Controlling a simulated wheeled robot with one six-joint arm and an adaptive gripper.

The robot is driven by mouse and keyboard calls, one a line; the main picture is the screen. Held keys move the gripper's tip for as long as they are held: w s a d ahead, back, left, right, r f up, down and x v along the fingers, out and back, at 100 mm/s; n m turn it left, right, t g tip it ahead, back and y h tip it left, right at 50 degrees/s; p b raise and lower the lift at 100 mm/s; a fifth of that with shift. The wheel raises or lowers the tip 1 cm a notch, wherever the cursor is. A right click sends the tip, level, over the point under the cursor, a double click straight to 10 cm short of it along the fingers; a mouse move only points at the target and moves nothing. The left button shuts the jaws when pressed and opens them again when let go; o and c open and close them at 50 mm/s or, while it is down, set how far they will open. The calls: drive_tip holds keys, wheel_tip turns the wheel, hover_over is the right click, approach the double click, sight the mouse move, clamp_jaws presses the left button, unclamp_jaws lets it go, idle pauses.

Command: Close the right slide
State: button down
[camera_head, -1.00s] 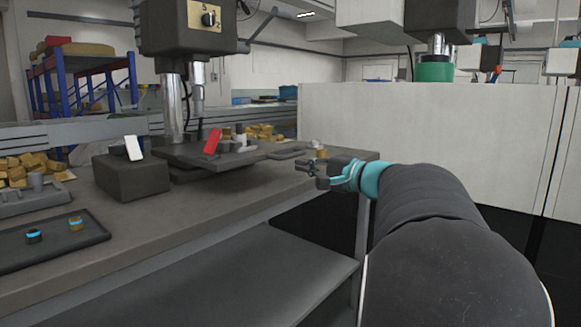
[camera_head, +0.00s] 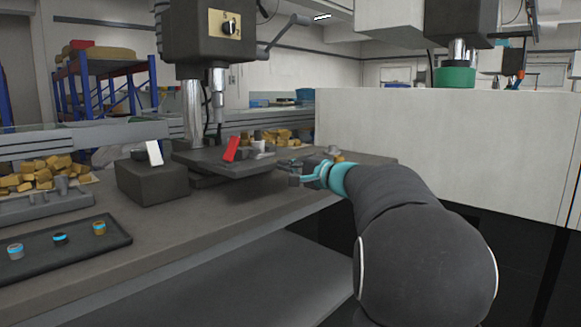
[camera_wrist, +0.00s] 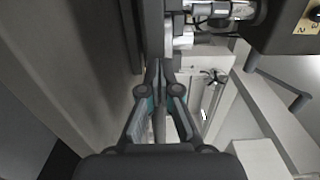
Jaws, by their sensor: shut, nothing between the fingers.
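My gripper (camera_head: 284,171) is beside the right edge of the dark drill press table (camera_head: 215,162) in the head view. Its fingertips (camera_wrist: 158,66) come together in the wrist view, with nothing between them. In the head view a red upright piece (camera_head: 231,149) stands on the drill press table, left of my gripper. A white piece (camera_head: 154,153) leans on a dark block (camera_head: 150,182) farther left. I cannot tell which part is the right slide. I cannot tell whether my gripper touches the table.
A dark tray (camera_head: 95,249) with small round parts lies at the front left of the bench (camera_head: 185,230). The drill press head (camera_head: 210,42) overhangs the table. A large white cabinet (camera_head: 450,140) stands on the right.

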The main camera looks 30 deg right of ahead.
sight(247, 156)
drive_tip(key=b+x, duration=0.1)
drive_tip(key=x, duration=1.5)
drive_tip(key=shift+w+a+f, duration=0.1)
drive_tip(key=shift+w, duration=0.2)
